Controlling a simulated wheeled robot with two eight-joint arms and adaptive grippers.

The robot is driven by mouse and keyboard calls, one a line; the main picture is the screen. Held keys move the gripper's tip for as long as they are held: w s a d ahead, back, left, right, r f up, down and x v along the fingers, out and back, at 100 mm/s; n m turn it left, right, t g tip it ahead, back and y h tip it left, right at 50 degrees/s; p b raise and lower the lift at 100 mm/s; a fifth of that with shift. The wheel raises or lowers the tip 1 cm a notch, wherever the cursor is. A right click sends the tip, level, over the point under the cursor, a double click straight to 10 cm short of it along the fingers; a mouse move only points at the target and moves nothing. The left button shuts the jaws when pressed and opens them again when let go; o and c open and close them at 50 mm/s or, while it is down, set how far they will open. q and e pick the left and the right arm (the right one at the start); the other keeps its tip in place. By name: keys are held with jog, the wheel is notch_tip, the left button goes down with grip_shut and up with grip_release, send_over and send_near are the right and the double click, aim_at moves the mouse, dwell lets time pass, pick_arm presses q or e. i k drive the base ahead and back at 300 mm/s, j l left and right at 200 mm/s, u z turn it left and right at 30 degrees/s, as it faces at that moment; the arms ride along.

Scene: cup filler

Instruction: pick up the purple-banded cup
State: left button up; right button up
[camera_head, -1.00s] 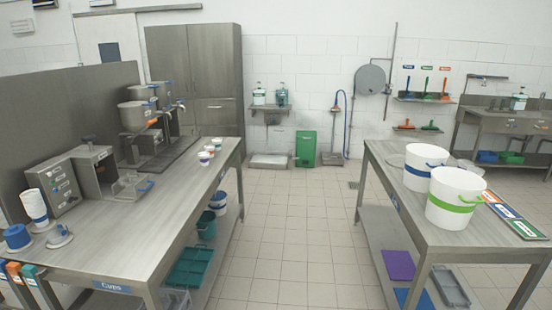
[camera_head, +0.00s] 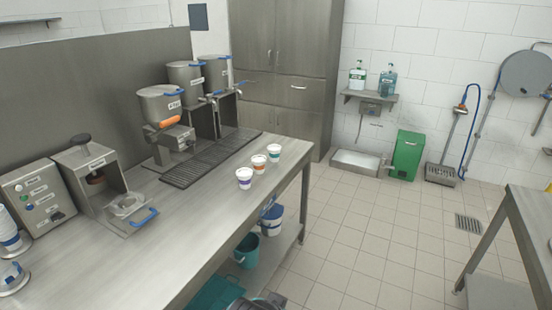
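Three small white cups stand in a slanting row on the left steel table (camera_head: 185,240), near its right edge. The nearest cup has a purple-blue band and looks like the purple-banded cup (camera_head: 244,178). Behind it is an orange-banded cup (camera_head: 259,163), then a teal-banded cup (camera_head: 274,152). All three are upright and apart from my arms. Neither of my grippers is in view.
A drip grate (camera_head: 210,160) and dispensers with taps (camera_head: 161,105) stand left of the cups. A sealing machine (camera_head: 95,180) and stacked cups (camera_head: 10,235) are at the left. Buckets (camera_head: 272,220) sit on the lower shelf. Tiled floor (camera_head: 360,235) is clear on the right.

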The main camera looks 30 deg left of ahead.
aim_at(244, 175)
jog(key=i+u, duration=0.1)
jog(key=i, duration=0.75)
jog(key=i+l+u, duration=0.15)
jog(key=i, duration=0.65)
